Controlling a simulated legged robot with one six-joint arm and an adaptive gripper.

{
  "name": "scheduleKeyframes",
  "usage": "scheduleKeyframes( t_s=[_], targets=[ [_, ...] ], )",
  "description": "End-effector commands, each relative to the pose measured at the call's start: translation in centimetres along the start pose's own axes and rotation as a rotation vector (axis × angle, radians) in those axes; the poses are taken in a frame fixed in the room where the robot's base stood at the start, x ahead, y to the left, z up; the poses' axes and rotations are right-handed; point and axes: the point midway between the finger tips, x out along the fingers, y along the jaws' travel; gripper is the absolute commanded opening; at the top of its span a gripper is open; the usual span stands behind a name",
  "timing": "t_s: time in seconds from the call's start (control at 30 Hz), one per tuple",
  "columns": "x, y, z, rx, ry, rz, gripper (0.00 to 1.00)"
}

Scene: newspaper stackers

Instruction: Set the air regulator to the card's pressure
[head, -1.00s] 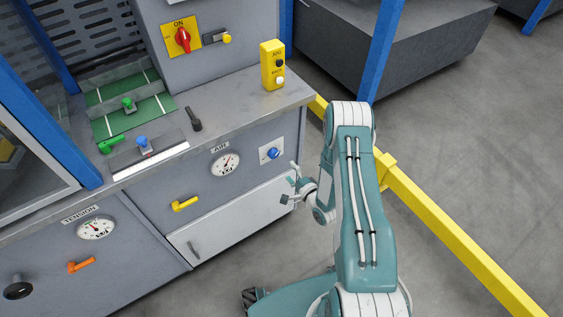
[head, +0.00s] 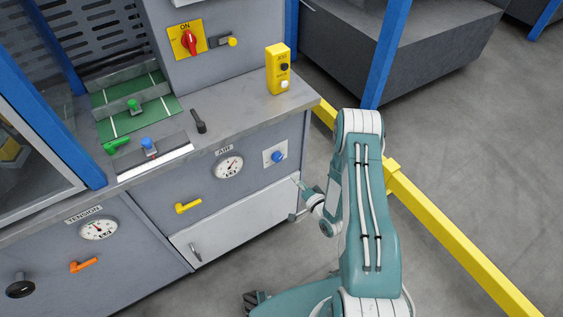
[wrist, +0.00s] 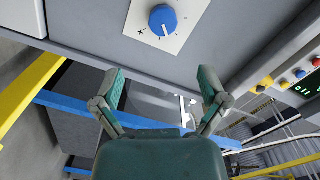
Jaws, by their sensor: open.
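The blue regulator knob (head: 278,156) sits on a pale square plate on the grey cabinet front, right of the AIR gauge (head: 228,167). In the wrist view the knob (wrist: 163,19) is at the top, with a white pointer mark and plus and minus signs on its plate (wrist: 143,37). The gauge dial is too small to read. My gripper (wrist: 160,88) is open and empty, its fingers spread below the knob in the wrist view and not touching it. In the head view my gripper (head: 296,199) is below the knob, near the white drawer front. No pressure card is clearly seen.
A yellow lever (head: 188,207) is on the panel below the gauge. A yellow button box (head: 278,70) stands on the counter above the knob. A yellow floor rail (head: 440,229) runs to the right of my arm. An orange lever (head: 83,265) is at lower left.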

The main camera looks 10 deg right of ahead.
Motion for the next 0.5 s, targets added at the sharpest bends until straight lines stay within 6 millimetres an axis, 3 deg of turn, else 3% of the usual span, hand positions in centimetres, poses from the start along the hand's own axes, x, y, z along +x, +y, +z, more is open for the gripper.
scheduleKeyframes(
  t_s=[0.3,0.5],
  targets=[
    [0.43,0.18,0.38,-0.650,0.023,-0.012,0.93],
    [0.64,0.23,0.54,-0.986,0.037,-0.013,0.93]
  ],
)
